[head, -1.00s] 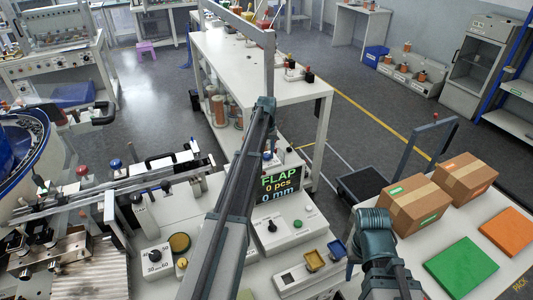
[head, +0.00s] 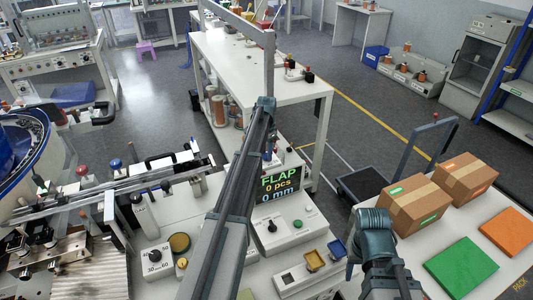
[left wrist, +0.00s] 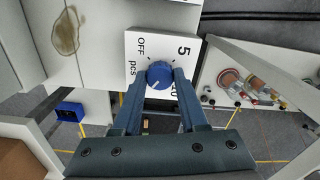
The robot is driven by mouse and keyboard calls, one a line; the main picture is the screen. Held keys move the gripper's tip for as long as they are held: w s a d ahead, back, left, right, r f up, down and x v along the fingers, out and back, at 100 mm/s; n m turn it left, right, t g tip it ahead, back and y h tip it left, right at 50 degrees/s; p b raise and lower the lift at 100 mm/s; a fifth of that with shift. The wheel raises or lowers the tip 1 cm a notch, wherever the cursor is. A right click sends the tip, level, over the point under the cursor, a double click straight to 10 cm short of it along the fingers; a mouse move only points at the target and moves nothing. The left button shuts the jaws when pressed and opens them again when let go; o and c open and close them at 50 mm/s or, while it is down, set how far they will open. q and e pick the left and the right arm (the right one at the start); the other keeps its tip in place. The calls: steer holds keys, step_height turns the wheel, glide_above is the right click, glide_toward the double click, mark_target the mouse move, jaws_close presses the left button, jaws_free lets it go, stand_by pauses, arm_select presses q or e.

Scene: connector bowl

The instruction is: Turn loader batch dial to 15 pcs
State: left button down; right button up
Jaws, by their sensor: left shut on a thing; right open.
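The blue batch dial (left wrist: 159,73) sits on a white face printed "OFF", "5" and "pcs", with another number partly covered by a finger. My left gripper (left wrist: 161,81) is shut on the dial, one finger on each side. I cannot tell clearly which mark the dial points to. In the head view my left arm crosses the middle, and its fingers and the dial cannot be made out there. A display (head: 279,184) reads "FLAP", "0 pcs" and "0 mm". My right arm is at the lower right; its fingers are out of sight.
A white control box (head: 285,228) with a black knob stands below the display. A box with yellow and blue trays (head: 315,260) is in front. Cardboard boxes (head: 412,205) and a green mat (head: 461,265) lie on the right table. A white bench (head: 225,60) stands behind.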

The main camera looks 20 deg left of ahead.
arm_select(q)
steer(key=shift+m, duration=1.1)
steer(key=shift+c, duration=2.2)
jaws_free()
steer(key=shift+r, duration=0.15)
step_height(320, 180, up, 14)
steer(key=p, duration=1.3)
steer(key=shift+f+p, duration=0.2)
steer(key=shift+p, duration=0.2)
